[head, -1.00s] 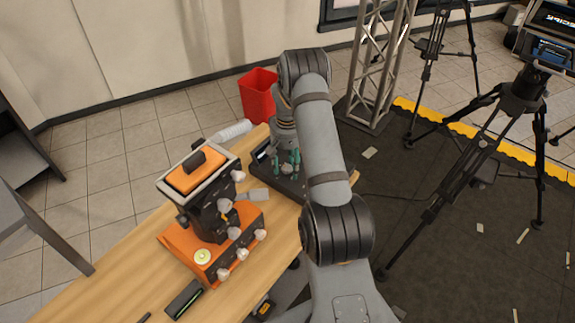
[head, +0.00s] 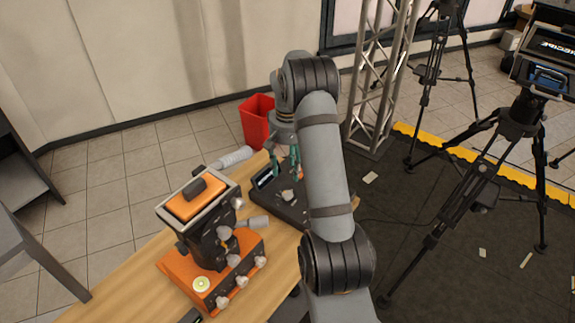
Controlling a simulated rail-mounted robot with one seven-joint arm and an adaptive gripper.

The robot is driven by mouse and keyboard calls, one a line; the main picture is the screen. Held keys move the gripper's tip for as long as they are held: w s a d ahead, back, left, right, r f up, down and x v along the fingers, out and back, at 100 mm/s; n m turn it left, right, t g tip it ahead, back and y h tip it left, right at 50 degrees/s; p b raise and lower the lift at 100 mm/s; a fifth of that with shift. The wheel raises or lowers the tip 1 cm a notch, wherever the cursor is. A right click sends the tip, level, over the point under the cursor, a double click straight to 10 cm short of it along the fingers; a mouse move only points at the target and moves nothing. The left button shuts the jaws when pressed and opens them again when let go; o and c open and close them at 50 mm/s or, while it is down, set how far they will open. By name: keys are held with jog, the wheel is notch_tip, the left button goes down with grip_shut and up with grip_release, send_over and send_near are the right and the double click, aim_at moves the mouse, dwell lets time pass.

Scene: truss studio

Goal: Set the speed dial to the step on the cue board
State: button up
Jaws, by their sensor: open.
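A dark, low device (head: 268,206) sits on the far end of the wooden table, with a small lit screen on its left side. A small pale knob (head: 288,195) stands on its top; it may be the speed dial, and its setting is too small to read. My gripper (head: 285,162), with teal fingers, is open and empty just above the knob, apart from it. My arm hides the device's right side. I cannot make out a cue board with certainty.
An orange and black machine (head: 240,262) with several pale knobs stands on the wooden table (head: 110,292), left of my arm. A red bin (head: 256,122) is on the floor behind. A truss tower (head: 380,80) and black tripods stand at the right.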

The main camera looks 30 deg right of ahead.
aim_at(287, 195)
jog(key=shift+r, duration=0.35)
notch_tip(287, 195, down, 12)
jog(key=m+b, duration=0.2)
jog(key=m, duration=0.1)
jog(key=shift+b, duration=0.3)
jog(key=shift+c, duration=1.3)
jog(key=shift+a, duration=0.1)
jog(key=c, duration=0.7)
